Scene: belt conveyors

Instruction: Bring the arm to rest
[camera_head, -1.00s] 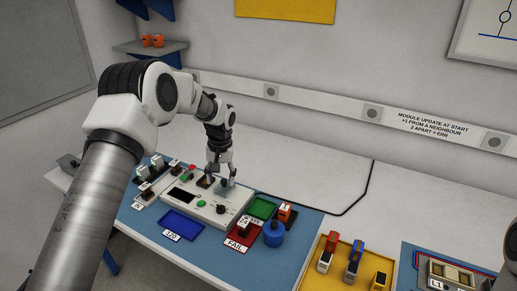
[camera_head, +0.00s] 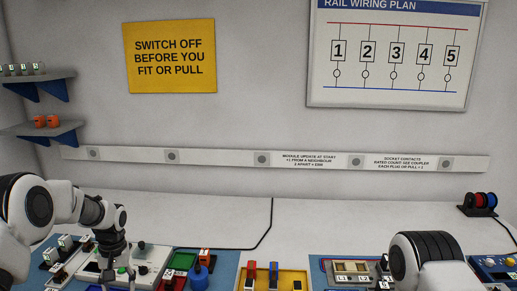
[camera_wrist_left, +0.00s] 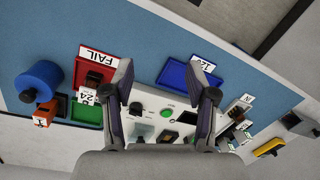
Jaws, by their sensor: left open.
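My left arm (camera_head: 95,212) comes in from the left in the head view. Its gripper (camera_head: 117,284) points down over the white test box (camera_head: 152,257), with its tips near the frame's bottom edge. In the left wrist view the left gripper (camera_wrist_left: 168,80) has its two fingers wide apart with nothing between them. The white box (camera_wrist_left: 150,101) with a green button lies below them. Whether the fingers touch anything is hard to tell. Part of my right arm (camera_head: 425,255) shows at lower right in the head view; its gripper is out of view.
In the wrist view, a red FAIL tray (camera_wrist_left: 84,73), green tray (camera_wrist_left: 76,112), blue tray (camera_wrist_left: 172,73) and blue cylinder (camera_wrist_left: 40,82) surround the box. The rear table is mostly clear, with a black cable (camera_head: 268,225).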

